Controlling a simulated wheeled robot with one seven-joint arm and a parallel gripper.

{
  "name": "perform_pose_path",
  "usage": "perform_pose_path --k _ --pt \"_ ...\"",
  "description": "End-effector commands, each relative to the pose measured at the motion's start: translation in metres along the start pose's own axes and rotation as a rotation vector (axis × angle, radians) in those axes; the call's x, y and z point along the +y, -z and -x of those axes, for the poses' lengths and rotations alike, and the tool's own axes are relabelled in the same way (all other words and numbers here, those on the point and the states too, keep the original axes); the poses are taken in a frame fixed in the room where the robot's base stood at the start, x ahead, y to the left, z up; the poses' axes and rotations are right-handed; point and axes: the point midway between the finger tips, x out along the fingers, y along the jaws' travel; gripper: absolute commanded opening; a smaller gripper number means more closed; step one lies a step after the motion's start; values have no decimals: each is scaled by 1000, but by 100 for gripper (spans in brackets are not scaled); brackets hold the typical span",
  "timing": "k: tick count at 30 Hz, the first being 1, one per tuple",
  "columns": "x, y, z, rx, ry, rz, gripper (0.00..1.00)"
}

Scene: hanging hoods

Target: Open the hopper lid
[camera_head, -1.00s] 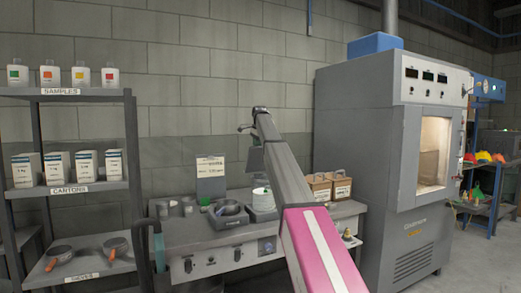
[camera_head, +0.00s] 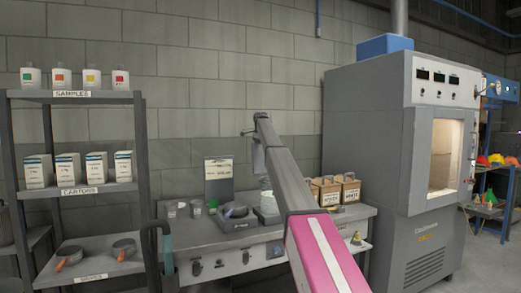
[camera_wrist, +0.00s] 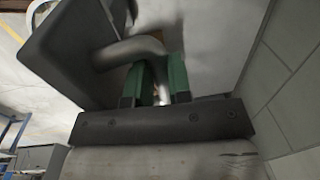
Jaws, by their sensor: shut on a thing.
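In the wrist view my gripper (camera_wrist: 162,82) has its two green fingers on either side of a bent grey bar handle (camera_wrist: 138,48), shut on it. The handle curves out from a dark grey panel (camera_wrist: 72,50), which appears to be the hopper lid. Blur and the close view hide the panel's full outline and how far it stands open. In the head view my arm reaches up from the lower right, and my gripper cannot be made out there.
A grey bench (camera_head: 218,252) stands against the block wall (camera_head: 235,75). A shelf rack (camera_head: 142,170) is at the left, and a tall grey machine (camera_head: 365,150) with a lit window is at the right. A dark curved bar (camera_head: 147,255) stands before the bench.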

Motion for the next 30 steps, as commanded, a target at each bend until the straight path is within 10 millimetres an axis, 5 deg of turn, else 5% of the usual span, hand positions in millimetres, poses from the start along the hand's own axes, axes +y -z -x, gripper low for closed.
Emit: perform_pose_path --k 1,15,16,18,30 --pt "-12 0 -5 -1 9 9 0" --pt "-16 -2 -9 -4 -8 11 0" --pt "-16 -2 -9 -4 -8 11 26" --pt "-16 -1 -9 -4 -7 10 44" --pt "-12 0 -5 1 -5 5 44"
